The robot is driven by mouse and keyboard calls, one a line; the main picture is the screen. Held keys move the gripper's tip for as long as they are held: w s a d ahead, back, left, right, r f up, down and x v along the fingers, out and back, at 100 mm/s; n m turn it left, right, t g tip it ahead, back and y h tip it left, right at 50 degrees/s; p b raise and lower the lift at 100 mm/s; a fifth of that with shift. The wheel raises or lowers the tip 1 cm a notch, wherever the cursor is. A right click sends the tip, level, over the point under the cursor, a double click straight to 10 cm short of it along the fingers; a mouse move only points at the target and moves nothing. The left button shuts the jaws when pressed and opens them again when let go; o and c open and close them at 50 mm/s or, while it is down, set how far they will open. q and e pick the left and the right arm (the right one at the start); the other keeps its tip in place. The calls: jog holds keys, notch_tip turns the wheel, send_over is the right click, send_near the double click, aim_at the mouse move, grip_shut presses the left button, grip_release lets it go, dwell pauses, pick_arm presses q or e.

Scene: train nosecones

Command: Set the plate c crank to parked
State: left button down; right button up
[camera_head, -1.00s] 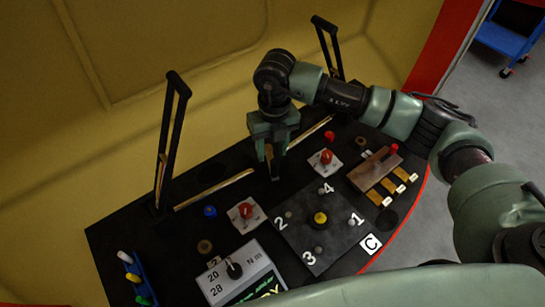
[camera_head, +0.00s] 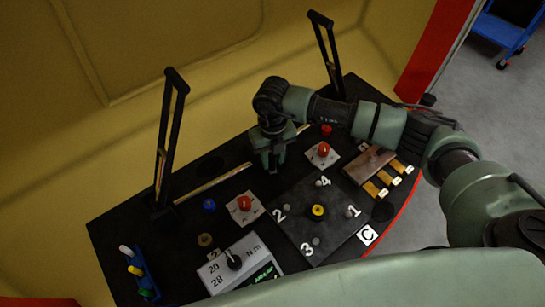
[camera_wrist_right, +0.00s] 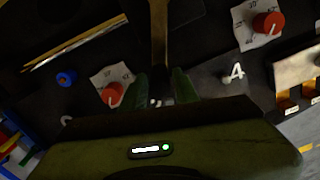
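Plate c (camera_head: 345,235) is a dark square plate with a white C label (camera_head: 367,235). It carries the numbers 1 to 4, a small grey stud beside each number, and a round yellow piece (camera_head: 317,210) in the middle. I cannot tell which part is the crank. In the right wrist view the 4 (camera_wrist_right: 237,72) shows, but the yellow piece is hidden. My right gripper (camera_head: 271,169) points down just beyond the plate's far left side. Its fingers (camera_wrist_right: 163,82) are apart. A narrow brass-edged dark bar (camera_wrist_right: 158,35) runs between or beyond them; I cannot see contact.
Two tall black levers (camera_head: 172,135) (camera_head: 325,52) stand along the back. Red knobs (camera_head: 244,203) (camera_head: 323,149) sit on white squares. A brown block (camera_head: 370,163) with brass tabs is at right. A torque display (camera_head: 242,270) and a blue rack (camera_head: 145,275) are at front left.

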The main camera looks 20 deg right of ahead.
grip_shut()
dwell(1.2)
